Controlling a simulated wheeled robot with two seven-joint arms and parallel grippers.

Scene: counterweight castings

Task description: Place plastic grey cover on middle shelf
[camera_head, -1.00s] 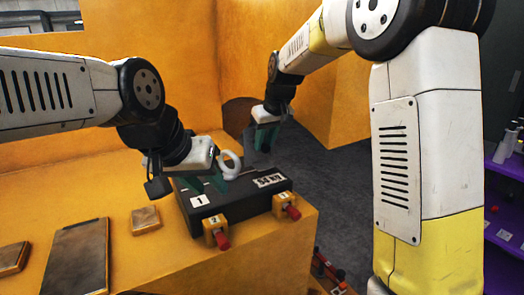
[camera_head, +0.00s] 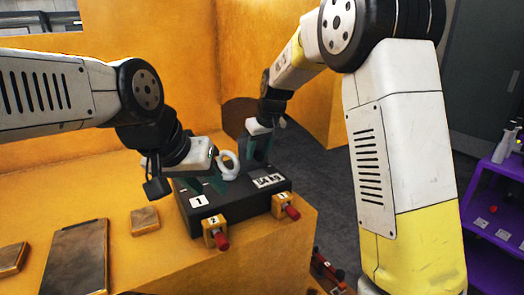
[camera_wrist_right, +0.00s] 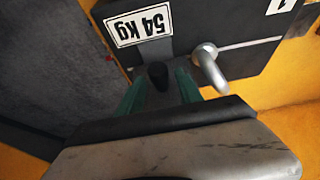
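No plastic grey cover can be made out for certain. A black casting (camera_head: 236,203) marked "1" lies on the orange table and has a pale ring handle (camera_head: 229,166) on top. My left gripper (camera_head: 207,186) is over its left part, fingers apart, beside the handle. My right gripper (camera_head: 257,151) is over its far side. In the right wrist view its green fingers (camera_wrist_right: 160,85) stand apart around a dark rounded knob (camera_wrist_right: 157,75), with no clear contact. The casting's "54 kg" label (camera_wrist_right: 139,25) shows there too, next to a metal handle (camera_wrist_right: 207,66).
A purple shelf unit (camera_head: 484,225) with bottles (camera_head: 505,146) on top stands at the right edge. Two clamps with red knobs (camera_head: 222,240) are at the casting's front. A metal plate (camera_head: 75,262) and small blocks (camera_head: 145,219) lie left on the table.

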